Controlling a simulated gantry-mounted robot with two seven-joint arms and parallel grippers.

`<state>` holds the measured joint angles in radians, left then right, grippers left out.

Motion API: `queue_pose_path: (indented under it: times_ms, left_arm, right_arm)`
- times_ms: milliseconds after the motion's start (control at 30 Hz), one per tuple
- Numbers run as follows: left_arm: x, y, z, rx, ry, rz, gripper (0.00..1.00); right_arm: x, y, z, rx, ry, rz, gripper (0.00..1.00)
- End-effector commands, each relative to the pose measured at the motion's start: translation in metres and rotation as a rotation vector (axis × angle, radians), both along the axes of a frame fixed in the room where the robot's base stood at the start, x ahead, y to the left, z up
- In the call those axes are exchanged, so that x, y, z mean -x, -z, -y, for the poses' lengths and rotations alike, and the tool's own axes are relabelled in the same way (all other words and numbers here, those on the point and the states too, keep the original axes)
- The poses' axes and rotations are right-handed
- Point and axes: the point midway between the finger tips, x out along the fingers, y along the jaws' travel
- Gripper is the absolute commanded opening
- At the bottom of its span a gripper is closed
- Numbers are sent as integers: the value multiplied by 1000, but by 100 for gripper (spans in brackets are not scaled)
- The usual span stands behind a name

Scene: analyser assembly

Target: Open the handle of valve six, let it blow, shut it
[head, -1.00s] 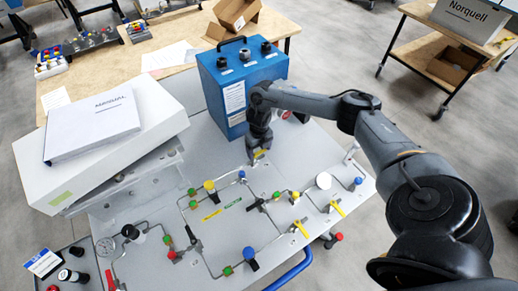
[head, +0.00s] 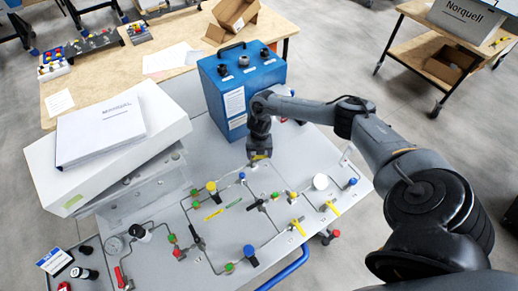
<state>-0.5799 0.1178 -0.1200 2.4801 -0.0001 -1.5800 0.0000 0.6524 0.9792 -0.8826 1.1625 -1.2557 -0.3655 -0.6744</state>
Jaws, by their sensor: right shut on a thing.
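A grey panel (head: 238,218) carries thin metal pipes and several valves. Two yellow lever handles (head: 297,226) (head: 331,208) are at its right. A blue handle (head: 250,254) is near its front edge, and black handles (head: 196,240) (head: 257,203) are near its middle. A red handle (head: 120,278) is at the front left. The valve labels are too small to read, so I cannot tell which is valve six. My right gripper (head: 258,159) points down at the panel's back, in front of the blue box, shut on a small yellow piece mostly hidden by its fingers. My left gripper is out of view.
A blue box (head: 240,88) with a black carry handle stands behind my right gripper. A white binder (head: 100,134) lies on a white case (head: 172,118) at the left. A wooden table (head: 185,75) is behind. A blue rail (head: 287,270) runs along the front.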

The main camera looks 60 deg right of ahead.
Motion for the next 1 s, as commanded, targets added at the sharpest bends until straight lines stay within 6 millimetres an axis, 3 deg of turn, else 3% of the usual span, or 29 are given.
queue_pose_path:
  times_ms: [33, 400, 1000]
  left_arm:
    - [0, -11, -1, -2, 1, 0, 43]
    - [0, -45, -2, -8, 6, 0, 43]
    - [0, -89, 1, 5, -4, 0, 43]
  right_arm:
    - [1, -5, -1, -2, 46, -1, 47]
    - [4, -5, -10, -1, 398, -1, 47]
    - [4, -4, -23, -1, 921, -1, 47]
